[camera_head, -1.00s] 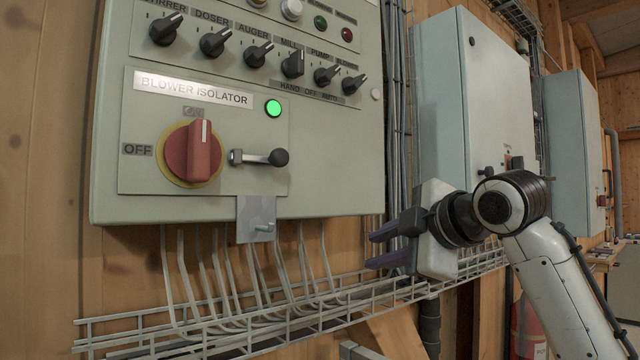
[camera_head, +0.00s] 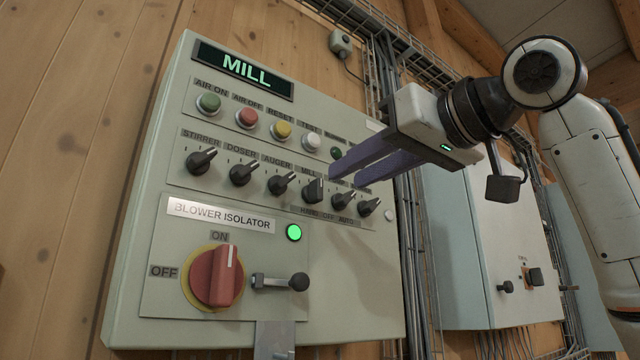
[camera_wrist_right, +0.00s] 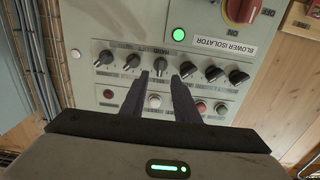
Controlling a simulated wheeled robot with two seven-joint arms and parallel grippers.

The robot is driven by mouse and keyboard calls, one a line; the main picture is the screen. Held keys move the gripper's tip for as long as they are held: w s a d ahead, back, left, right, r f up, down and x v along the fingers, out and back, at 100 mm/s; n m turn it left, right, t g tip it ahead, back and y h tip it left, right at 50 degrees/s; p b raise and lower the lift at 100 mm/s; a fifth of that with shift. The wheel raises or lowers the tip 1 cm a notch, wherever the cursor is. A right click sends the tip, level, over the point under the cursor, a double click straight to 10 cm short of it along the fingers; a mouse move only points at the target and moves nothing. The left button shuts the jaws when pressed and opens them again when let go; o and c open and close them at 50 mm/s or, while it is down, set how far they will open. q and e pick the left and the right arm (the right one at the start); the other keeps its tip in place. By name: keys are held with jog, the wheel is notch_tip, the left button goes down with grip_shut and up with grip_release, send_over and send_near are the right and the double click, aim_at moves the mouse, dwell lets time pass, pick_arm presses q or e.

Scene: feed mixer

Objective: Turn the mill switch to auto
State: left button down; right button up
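The mill switch (camera_head: 314,190) is a black knob under the MILL label, fourth in the row on the grey-green panel. Its handle stands roughly upright, while its neighbours lean to the upper right. My right gripper (camera_head: 345,175) is open and empty, its two dark fingers reaching toward the panel from the right. In the head view the fingers cover part of the pump and blower labels. In the right wrist view, the mill switch (camera_wrist_right: 160,65) shows between and just beyond the fingertips (camera_wrist_right: 160,76); I see no contact. My left gripper is out of view.
The auger knob (camera_head: 281,183) and pump knob (camera_head: 344,201) flank the mill switch closely. Push buttons, including a yellow one (camera_head: 282,131), sit above. Below are a lit green lamp (camera_head: 294,232) and the red isolator handle (camera_head: 215,275). Another cabinet (camera_head: 465,260) stands to the right.

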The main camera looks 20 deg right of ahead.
aim_at(321, 189)
jog(key=p+x, duration=0.1)
jog(key=x, duration=0.6)
jog(key=shift+w+a+p, duration=0.15)
jog(key=shift+w+p, duration=0.1)
jog(key=shift+p, duration=0.1)
grip_shut()
